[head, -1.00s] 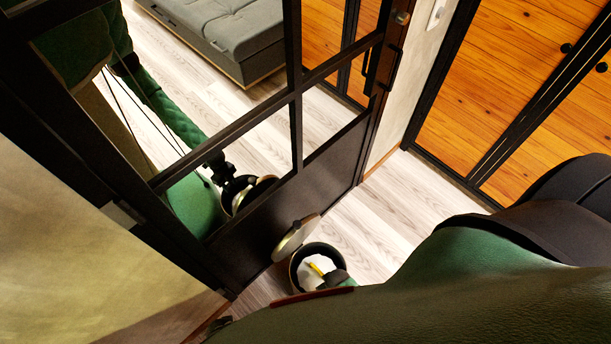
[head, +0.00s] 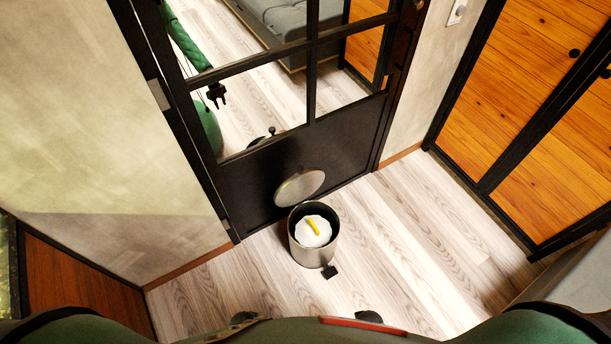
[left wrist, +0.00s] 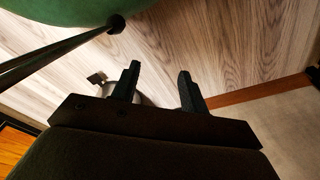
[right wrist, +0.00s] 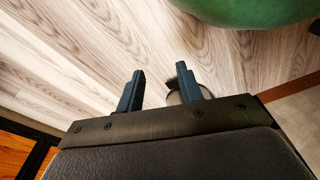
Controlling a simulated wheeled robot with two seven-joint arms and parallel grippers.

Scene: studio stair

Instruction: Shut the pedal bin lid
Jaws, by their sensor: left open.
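The pedal bin (head: 313,257) is a metal cylinder standing upright on the floor in front of the dark framed door. Its round lid (head: 300,187) is open, tipped up and back toward the door panel. Its black pedal (head: 331,271) is at the front foot. Inside are a white liner and a yellow item (head: 313,227). My left gripper (left wrist: 157,82) is open and empty; part of the bin shows behind its fingers. My right gripper (right wrist: 162,82) is open and empty, with a piece of the bin behind a finger.
The glazed door (head: 300,160) stands close behind the bin. A beige wall (head: 100,130) is at left and wooden cabinet doors (head: 540,110) are at right. The plank floor (head: 420,240) right of the bin is clear.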

